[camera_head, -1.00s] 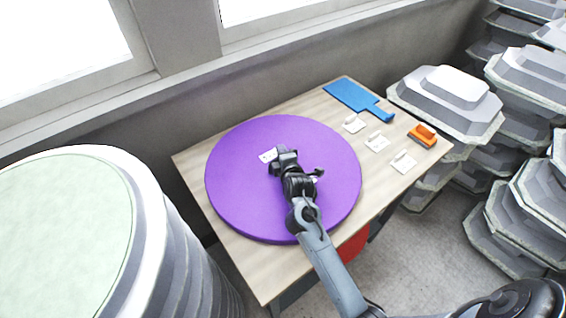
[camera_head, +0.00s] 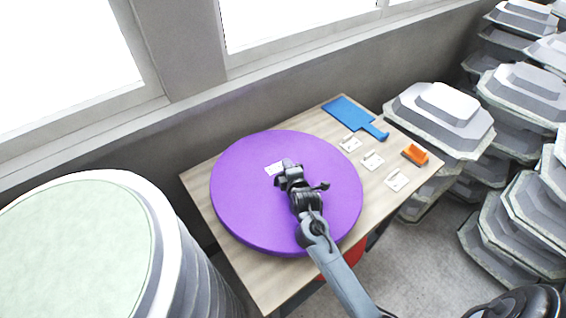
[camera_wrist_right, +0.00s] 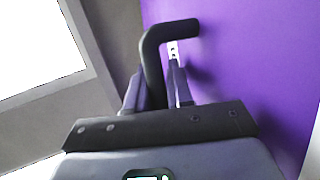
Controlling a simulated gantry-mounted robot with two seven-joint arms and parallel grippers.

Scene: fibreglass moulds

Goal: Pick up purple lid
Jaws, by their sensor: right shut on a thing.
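The purple lid (camera_head: 240,200) is a large round disc lying flat over the wooden table, covering much of its left part; I cannot tell whether it is raised off the top. A small white plate (camera_head: 273,169) shows on its upper face. My right gripper (camera_head: 288,168) is over the lid's middle beside that plate. In the right wrist view, its fingers (camera_wrist_right: 158,82) are closed around a dark bent handle (camera_wrist_right: 160,35) by the white plate, with the purple lid (camera_wrist_right: 255,70) filling the right side. The grip point is partly hidden. My left gripper is not seen.
The wooden table (camera_head: 240,280) holds a blue paddle-shaped piece (camera_head: 350,112), several small white plates (camera_head: 372,160) and an orange block (camera_head: 414,154) at its right. A pale round mould (camera_head: 75,240) stands left. Grey moulds (camera_head: 440,115) are stacked right. A window wall borders the back.

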